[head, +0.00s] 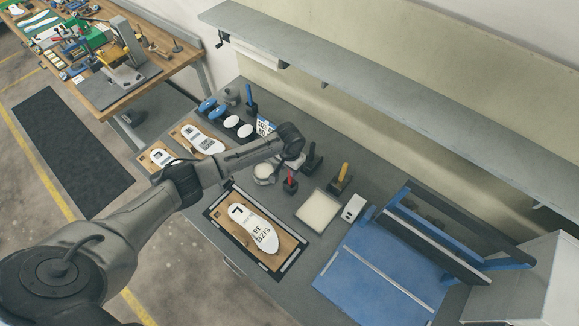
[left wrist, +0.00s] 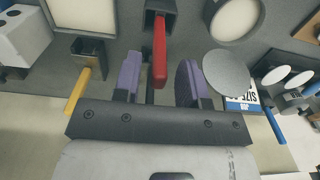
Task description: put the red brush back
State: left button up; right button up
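The red brush (head: 290,175) stands in a dark holder (head: 290,188) on the grey bench, handle up. In the left wrist view its red handle (left wrist: 160,50) rises from the holder's dark square opening (left wrist: 158,17); the bristles are hidden. My left gripper (left wrist: 161,62) is open, its two purple fingers on either side of the handle with a visible gap on each side. In the head view my left gripper (head: 304,164) is small and partly hidden at the end of my arm, just behind the red brush. My right gripper is not in view.
A yellow-handled brush (head: 343,172) stands in a holder close to the right. A white pad (head: 318,210), a white box (head: 353,207) and a round dish (head: 265,173) are nearby. An insole (head: 253,230) lies on a board in front. A shelf (head: 400,85) hangs behind.

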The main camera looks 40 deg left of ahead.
pick_arm(q)
notch_tip(320, 180, up, 13)
jog(key=s+d+f+m+t+h, duration=0.1)
jog(key=s+d+f+m, duration=0.1)
jog(key=s+d+f, duration=0.45)
jog(key=s+d+f+m+t, duration=0.1)
jog(key=s+d+f, duration=0.3)
jog(key=s+d, duration=0.4)
jog(key=shift+n+t+y, duration=0.3)
jog(key=shift+t+y, duration=0.1)
jog(key=shift+t, duration=0.4)
jog(key=s+r, duration=0.1)
jog(key=s, duration=0.5)
jog(key=s+a+r, duration=0.1)
jog(key=s, duration=0.5)
jog(key=s+a+r, duration=0.1)
jog(key=s, duration=0.5)
jog(key=shift+s+r, duration=0.1)
jog(key=shift+r, duration=0.05)
jog(key=shift+d, duration=0.1)
